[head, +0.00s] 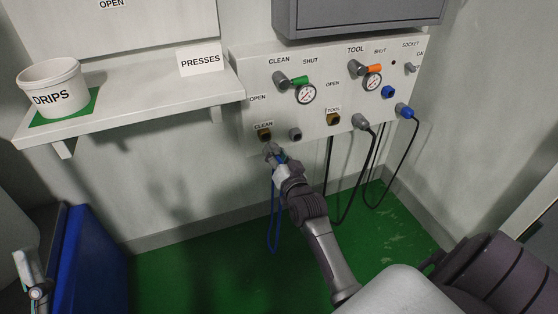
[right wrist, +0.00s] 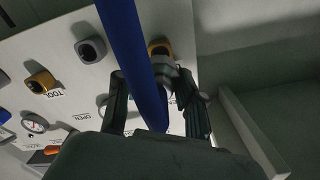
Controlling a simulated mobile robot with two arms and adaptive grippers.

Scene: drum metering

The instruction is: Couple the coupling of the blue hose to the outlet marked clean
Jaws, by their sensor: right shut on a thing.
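My right gripper (head: 274,156) is shut on the coupling (head: 270,148) of the blue hose, just below the outlet marked clean (head: 264,134). The outlet is a brass-coloured fitting low on the white panel. In the right wrist view the grey coupling (right wrist: 166,73) is between my fingers, close to the clean outlet (right wrist: 159,46); the hose hides part of both, so I cannot tell whether they touch. The blue hose (head: 271,215) hangs in a loop below the gripper and crosses the wrist view (right wrist: 133,50).
A plain grey outlet (head: 295,134) sits just right of clean, and the tool outlet (head: 333,119) is further right. Black cables hang from a grey plug (head: 360,122) and a blue plug (head: 404,110). A shelf (head: 150,118) with a white bucket (head: 52,87) projects at left.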

